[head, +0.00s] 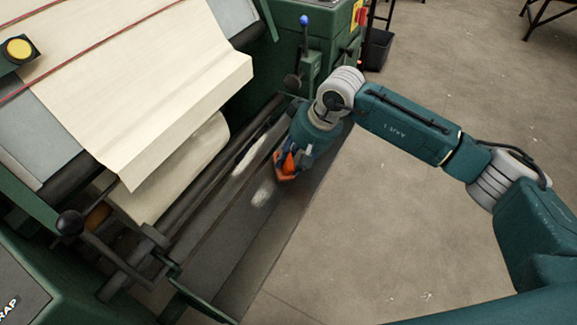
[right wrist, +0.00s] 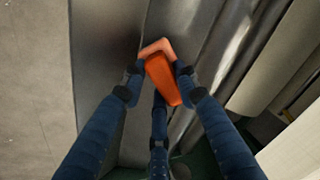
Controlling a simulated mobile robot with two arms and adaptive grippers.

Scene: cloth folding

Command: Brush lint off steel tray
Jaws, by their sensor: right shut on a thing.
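The steel tray (head: 237,262) is a long dark metal trough along the front of the green machine; its grey surface also fills part of the right wrist view (right wrist: 103,50). Two whitish lint patches show: one (head: 263,193) on the tray left of my right gripper, another (head: 248,158) farther up beside the rollers. My right gripper (head: 286,168) is over the tray's far part, shut on an orange brush (right wrist: 163,80). The brush sits between the blue fingers in the right wrist view. Its bristles are hidden, so contact with the tray cannot be told. My left gripper is not in view.
Cream cloth (head: 165,90) hangs over the machine on the left, above a cloth roll (head: 185,165). A lever with a black knob (head: 70,223) stands at the near left. A blue-knobbed lever (head: 304,22) stands behind the tray. Concrete floor (head: 370,240) on the right is clear.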

